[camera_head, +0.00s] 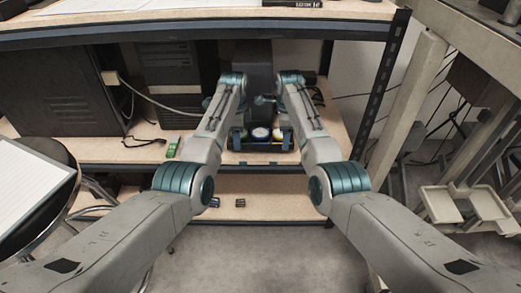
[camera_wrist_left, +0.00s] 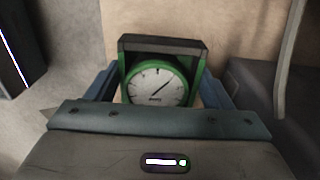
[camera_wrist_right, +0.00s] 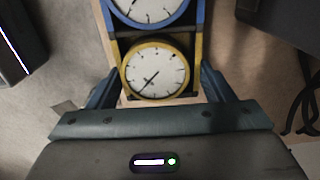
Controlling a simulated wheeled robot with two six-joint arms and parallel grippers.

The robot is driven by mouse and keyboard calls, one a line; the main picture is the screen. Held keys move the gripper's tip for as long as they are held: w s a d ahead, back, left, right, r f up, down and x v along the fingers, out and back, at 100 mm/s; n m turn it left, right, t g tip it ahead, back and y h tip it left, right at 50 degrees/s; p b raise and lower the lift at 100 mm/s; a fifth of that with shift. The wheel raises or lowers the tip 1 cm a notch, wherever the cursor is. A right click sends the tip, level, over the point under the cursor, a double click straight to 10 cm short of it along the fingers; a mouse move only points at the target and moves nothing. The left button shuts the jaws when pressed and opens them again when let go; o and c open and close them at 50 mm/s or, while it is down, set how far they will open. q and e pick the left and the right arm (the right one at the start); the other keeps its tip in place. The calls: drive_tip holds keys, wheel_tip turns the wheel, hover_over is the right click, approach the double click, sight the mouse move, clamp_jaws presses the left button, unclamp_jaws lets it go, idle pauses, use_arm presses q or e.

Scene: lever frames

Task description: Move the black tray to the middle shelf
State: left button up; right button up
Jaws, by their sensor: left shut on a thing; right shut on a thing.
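The black tray (camera_head: 261,149) is at the front of the middle shelf (camera_head: 110,150) in the head view, between my two arms. I cannot tell whether it rests on the board or hangs just above it. It carries round white-faced gauges: a green-rimmed one (camera_wrist_left: 155,84) at the left, a blue one (camera_wrist_right: 150,6) in the middle and a yellow one (camera_wrist_right: 155,70) at the right. My left gripper (camera_wrist_left: 157,92) is shut on the tray's left end, with its dark end bar (camera_wrist_left: 162,44) visible. My right gripper (camera_wrist_right: 156,92) is shut on its right end.
Dark computer cases (camera_head: 62,93) stand on the middle shelf at left. A green device (camera_head: 173,145) and a cable lie left of the tray. The lower shelf (camera_head: 260,205) holds small dark items.

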use_arm(q)
drive_tip(key=shift+f+b, duration=0.95)
drive_tip(key=shift+f, duration=0.15)
use_arm(e)
drive_tip(key=shift+f, duration=1.1)
use_arm(q)
drive_tip(key=o, duration=1.1)
use_arm(e)
drive_tip(key=o, duration=1.1)
use_arm(q)
drive_tip(key=shift+r, duration=0.15)
wheel_tip(320, 180, up, 12)
drive_tip(key=shift+f, duration=0.2)
use_arm(e)
drive_tip(key=shift+r, duration=0.1)
use_arm(q)
drive_tip(key=shift+r, duration=0.1)
use_arm(e)
wheel_tip(320, 180, up, 12)
drive_tip(key=shift+f, duration=0.1)
